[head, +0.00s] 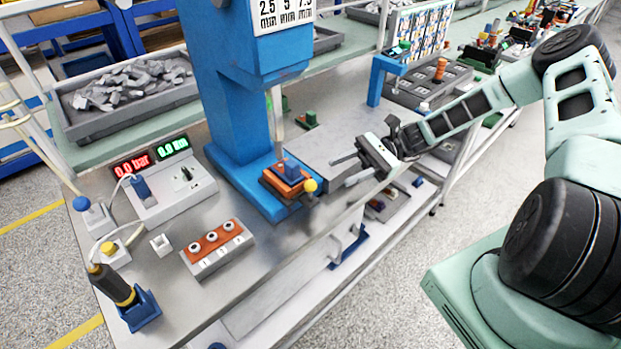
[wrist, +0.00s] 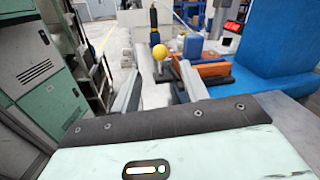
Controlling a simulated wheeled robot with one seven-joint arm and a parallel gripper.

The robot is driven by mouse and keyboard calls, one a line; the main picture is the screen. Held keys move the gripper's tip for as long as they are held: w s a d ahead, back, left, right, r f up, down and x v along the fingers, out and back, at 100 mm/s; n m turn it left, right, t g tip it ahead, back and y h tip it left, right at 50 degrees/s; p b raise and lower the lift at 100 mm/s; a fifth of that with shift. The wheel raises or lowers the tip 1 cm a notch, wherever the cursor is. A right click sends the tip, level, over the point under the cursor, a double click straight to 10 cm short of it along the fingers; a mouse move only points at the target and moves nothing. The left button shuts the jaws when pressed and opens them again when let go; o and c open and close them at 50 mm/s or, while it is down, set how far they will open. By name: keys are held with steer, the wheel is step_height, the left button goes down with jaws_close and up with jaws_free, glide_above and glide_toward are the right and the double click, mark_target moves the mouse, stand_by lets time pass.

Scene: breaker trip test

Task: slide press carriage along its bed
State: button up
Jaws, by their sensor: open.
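The press carriage (head: 284,182) is an orange block with a blue piece on top, sitting on the blue foot of the press. A yellow ball knob (head: 310,186) sticks out from its near right side. My gripper (head: 340,173) is open and empty, to the right of the knob, with its fingers pointing left toward it. In the wrist view the yellow knob (wrist: 160,52) shows between the two fingers of my gripper (wrist: 158,82), seemingly just beyond the tips. The orange carriage (wrist: 214,70) lies right of the knob there. The bed under the carriage is mostly hidden.
The blue press column (head: 222,90) rises behind the carriage. A readout box (head: 180,190) and an orange-topped block with several round fittings (head: 217,247) stand to the left. The grey bench top (head: 280,245) is clear in front. A bin of grey pieces (head: 130,90) stands behind.

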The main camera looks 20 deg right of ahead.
mark_target(310, 185)
steer(key=a, duration=0.3)
steer(key=a+p, duration=0.1)
steer(key=a, duration=0.2)
steer(key=s+a+p, duration=0.1)
steer(key=a, duration=0.2)
steer(key=shift+s+a, duration=0.1)
steer(key=shift+a, duration=0.25)
jaws_close()
